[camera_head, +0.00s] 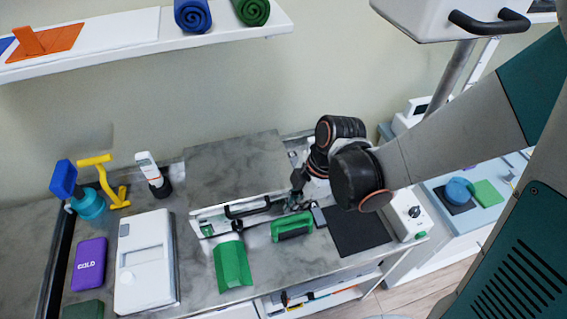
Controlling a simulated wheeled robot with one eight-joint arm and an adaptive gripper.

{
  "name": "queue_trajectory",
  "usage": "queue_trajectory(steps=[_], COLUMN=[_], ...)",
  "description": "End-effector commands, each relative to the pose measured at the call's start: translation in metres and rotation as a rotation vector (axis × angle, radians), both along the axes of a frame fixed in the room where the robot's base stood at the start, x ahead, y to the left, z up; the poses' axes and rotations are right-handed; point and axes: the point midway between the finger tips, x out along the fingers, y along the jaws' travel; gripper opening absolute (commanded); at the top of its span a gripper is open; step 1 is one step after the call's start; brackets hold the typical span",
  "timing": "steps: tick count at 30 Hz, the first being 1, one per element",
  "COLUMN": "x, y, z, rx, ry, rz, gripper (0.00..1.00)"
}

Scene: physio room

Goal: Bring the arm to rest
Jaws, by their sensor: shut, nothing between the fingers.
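My arm reaches in from the right side of the head view, with its dark wrist joints bent over the counter (200,275). My gripper (295,203) is small and dark in this view. It is over the counter's back part, close to the right end of a white panel with a black handle (248,211). The gripper is shut and holds nothing. A green block-like object (292,227) lies just below it in the picture. I cannot tell whether the gripper touches the panel.
A black mat (357,232) and a white box with a knob (408,214) lie right of the gripper. A green folded piece (232,266), a white case (145,262) and a purple pack (89,264) stand left. A shelf (130,35) with rolls hangs above.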

Motion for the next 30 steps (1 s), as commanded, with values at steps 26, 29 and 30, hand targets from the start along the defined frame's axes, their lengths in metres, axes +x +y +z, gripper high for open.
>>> queue_trajectory(steps=[26, 29, 30], x=[0.005, 0.002, 0.000], y=[-0.062, -0.076, -0.082], z=[0.051, 0.061, 0.064], rx=[0.003, 0.028, 0.041], ry=[-0.060, -0.079, -0.086], rz=[-0.755, -0.926, -0.994], gripper=[0.00, 0.00, 0.00])
